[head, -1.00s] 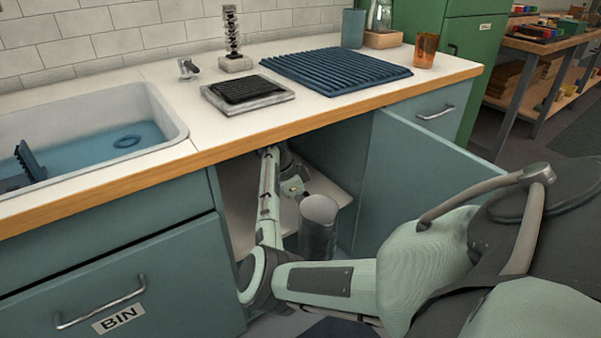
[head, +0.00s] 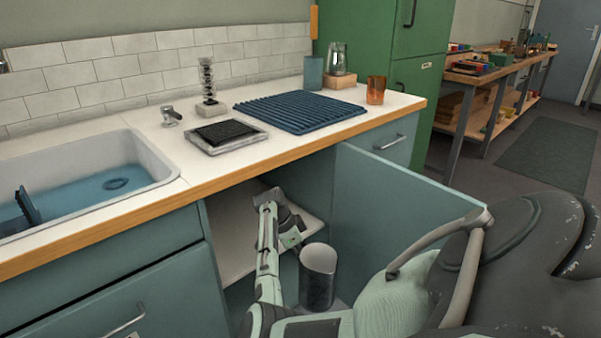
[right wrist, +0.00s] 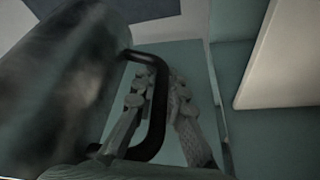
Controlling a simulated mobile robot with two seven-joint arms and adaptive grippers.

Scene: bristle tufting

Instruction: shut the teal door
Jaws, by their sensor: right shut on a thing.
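The teal door (head: 395,210) stands open, swung out from the right side of the under-counter cabinet. A grey metal cylindrical vessel (head: 318,283) is upright at the cabinet's opening, in front of the pale shelf. In the right wrist view, the vessel (right wrist: 60,85) fills the left side and has a black handle (right wrist: 158,115). My right gripper (right wrist: 158,82) is shut on this handle, one finger on each side. In the head view, my right arm reaches to the cabinet, with the right gripper (head: 292,236) by the vessel, its fingertips unclear. My left gripper is not in view.
The pale cabinet shelf (head: 235,235) is behind the vessel. Above are the counter's wooden edge (head: 225,172), a sink (head: 150,165), a blue ribbed mat (head: 300,110) and an amber cup (head: 376,90). A drawer cabinet (head: 110,295) stands left of the opening.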

